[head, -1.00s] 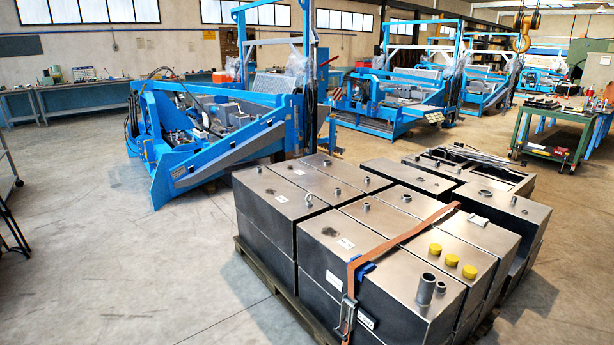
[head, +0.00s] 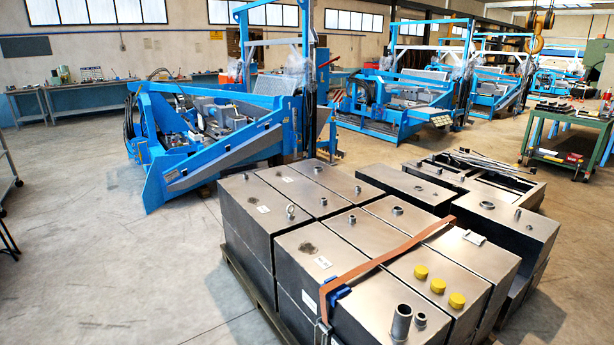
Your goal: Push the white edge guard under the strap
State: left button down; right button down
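A small pale piece that looks like the white edge guard (head: 474,238) lies on top of the grey metal boxes near their far right edge. It is just right of the far end of the orange strap (head: 388,257), beside it and apart from it. The strap runs across the box tops and bends down over the near left edge. A blue edge guard (head: 339,296) sits at that bend, under the strap. A metal buckle (head: 323,331) hangs on the strap below and is partly cut off by the frame. Neither of my grippers is in view.
The grey boxes (head: 290,242) stand on a wooden pallet (head: 262,296). Three yellow caps (head: 438,286) and several pipe stubs rise from the tops. More dark boxes (head: 410,187) stand behind. Open concrete floor lies left; blue machines (head: 215,140) stand farther back.

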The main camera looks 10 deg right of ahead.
aim_at(474, 240)
jog(key=i+l, duration=0.2)
jog(key=l, duration=0.45)
jog(key=i+l, duration=0.2)
jog(key=l, duration=0.5)
jog(key=i+l, duration=0.2)
jog(key=l, duration=0.45)
jog(key=i+l, duration=0.15)
jog(key=l, duration=0.5)
jog(key=i+l, duration=0.2)
jog(key=l, duration=0.45)
jog(key=i+l, duration=0.2)
jog(key=l, duration=0.5)
jog(key=i+l, duration=0.2)
jog(key=l, duration=0.45)
jog(key=i+l, duration=0.2)
jog(key=l, duration=0.45)
